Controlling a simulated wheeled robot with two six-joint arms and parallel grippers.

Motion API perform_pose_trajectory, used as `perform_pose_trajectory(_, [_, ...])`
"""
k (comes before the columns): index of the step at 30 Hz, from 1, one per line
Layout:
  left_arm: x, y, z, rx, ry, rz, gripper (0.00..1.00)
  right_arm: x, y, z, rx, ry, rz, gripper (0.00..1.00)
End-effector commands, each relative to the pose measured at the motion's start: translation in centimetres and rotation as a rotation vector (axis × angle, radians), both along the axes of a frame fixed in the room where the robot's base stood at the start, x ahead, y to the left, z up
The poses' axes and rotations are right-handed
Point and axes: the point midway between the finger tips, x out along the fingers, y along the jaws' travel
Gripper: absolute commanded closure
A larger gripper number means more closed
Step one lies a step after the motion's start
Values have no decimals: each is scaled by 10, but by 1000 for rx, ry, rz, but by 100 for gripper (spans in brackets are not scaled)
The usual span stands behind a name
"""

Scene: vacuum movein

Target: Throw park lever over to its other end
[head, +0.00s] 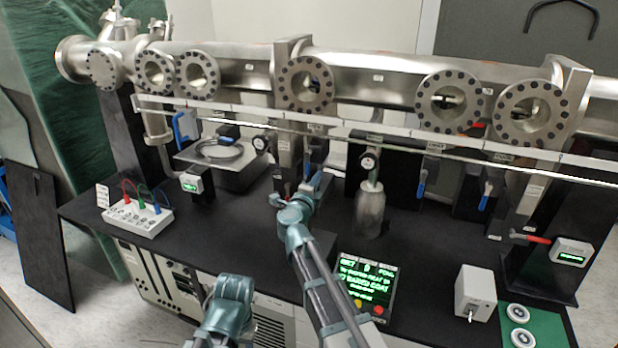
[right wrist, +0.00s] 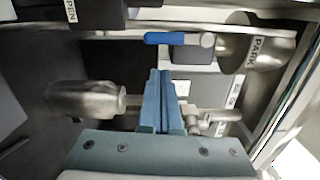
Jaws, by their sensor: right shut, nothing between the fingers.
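The park lever's blue handle (right wrist: 165,38) shows in the right wrist view, reaching left from a metal pivot beside a plate labelled PARK (right wrist: 258,52). My right gripper (right wrist: 163,75) is shut and empty. Its blue fingertips point toward the handle, with a visible gap between them in the picture. In the head view my right gripper (head: 315,188) is at the central upright of the apparatus, where the arm and gripper partly hide the lever area. A teal part of my left arm shows at the bottom of the head view, but its gripper fingers do not.
A metal bottle (head: 370,212) stands right of my right gripper. A green-text display (head: 366,290) is in front. Other blue-handled levers (head: 421,187) and a red-handled one (head: 530,238) are to the right. A white box with coloured cables (head: 137,215) sits at the left.

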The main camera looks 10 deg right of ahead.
Motion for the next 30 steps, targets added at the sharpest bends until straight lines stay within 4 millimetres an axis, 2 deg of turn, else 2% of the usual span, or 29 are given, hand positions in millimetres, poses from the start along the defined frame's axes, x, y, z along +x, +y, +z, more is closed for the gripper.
perform_pose_trajectory(1, [0, 0, 0, 0, 0, 0, 50, -10, -10, 0, 0, -1, -3, 100])
perform_pose_trajectory(9, [0, 0, 0, 0, 0, 0, 50, -64, 26, 0, 0, 0, 0, 100])
perform_pose_trajectory(15, [0, 0, 0, 0, 0, 0, 50, -89, 42, 0, 0, -1, -2, 100])
perform_pose_trajectory(23, [0, 0, 0, 0, 0, 0, 50, -89, 48, 4, -26, -5, 28, 100])
perform_pose_trajectory(26, [0, 0, 0, 0, 0, 0, 50, -80, 63, 14, -112, -14, 135, 100])
perform_pose_trajectory(30, [0, 0, 0, 0, 0, 0, 50, -69, 104, 22, -325, 9, 389, 100])
